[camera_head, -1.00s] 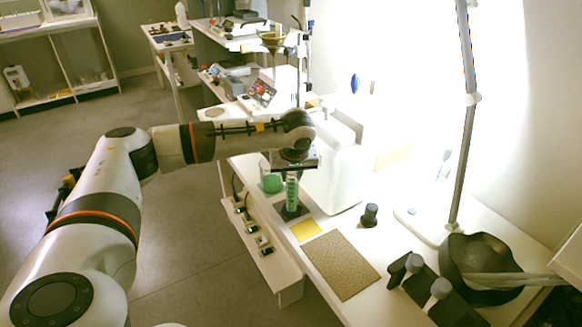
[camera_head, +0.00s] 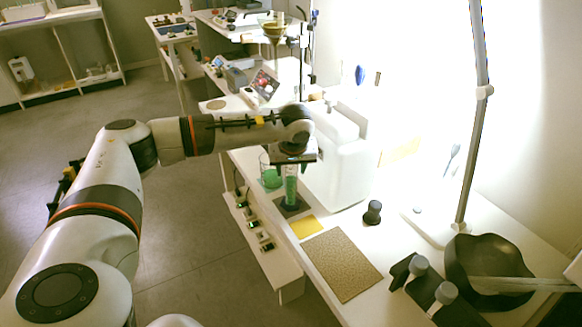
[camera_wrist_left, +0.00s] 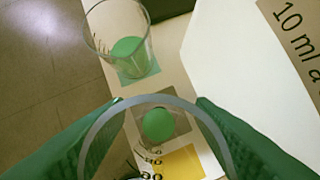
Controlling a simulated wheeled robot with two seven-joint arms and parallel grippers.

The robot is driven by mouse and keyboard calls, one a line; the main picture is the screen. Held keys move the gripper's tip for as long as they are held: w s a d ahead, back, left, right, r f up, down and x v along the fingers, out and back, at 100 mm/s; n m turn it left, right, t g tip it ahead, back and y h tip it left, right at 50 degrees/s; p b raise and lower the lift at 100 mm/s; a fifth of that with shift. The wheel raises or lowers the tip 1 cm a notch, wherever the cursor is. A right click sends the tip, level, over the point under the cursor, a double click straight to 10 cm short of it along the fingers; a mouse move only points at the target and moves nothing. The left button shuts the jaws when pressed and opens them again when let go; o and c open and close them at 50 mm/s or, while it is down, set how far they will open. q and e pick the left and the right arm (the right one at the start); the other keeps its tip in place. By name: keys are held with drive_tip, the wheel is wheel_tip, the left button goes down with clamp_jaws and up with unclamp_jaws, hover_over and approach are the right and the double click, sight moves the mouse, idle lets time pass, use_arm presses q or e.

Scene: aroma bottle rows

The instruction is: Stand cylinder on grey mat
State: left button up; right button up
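The cylinder (camera_head: 291,187) is a clear, narrow measuring cylinder with green liquid, upright over the grey mat (camera_head: 303,206). My left gripper (camera_head: 294,160) points down and is shut on its upper part. In the left wrist view the cylinder's round rim (camera_wrist_left: 156,98) lies between the two green-tinted fingers, with the green liquid (camera_wrist_left: 158,125) inside. The grey mat (camera_wrist_left: 184,124) shows below it. I cannot tell whether the base touches the mat. My right gripper is not in view.
A beaker with green liquid (camera_head: 271,178) stands just behind; it also shows in the wrist view (camera_wrist_left: 130,50). A yellow square (camera_head: 306,227) and a brown mat (camera_head: 341,264) lie in front. A white machine (camera_head: 340,160), a small dark bottle (camera_head: 373,212) and a black bowl (camera_head: 487,268) stand to the right.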

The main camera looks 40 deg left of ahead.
use_arm(q)
drive_tip(key=v, duration=1.2)
drive_tip(key=shift+w, duration=0.1)
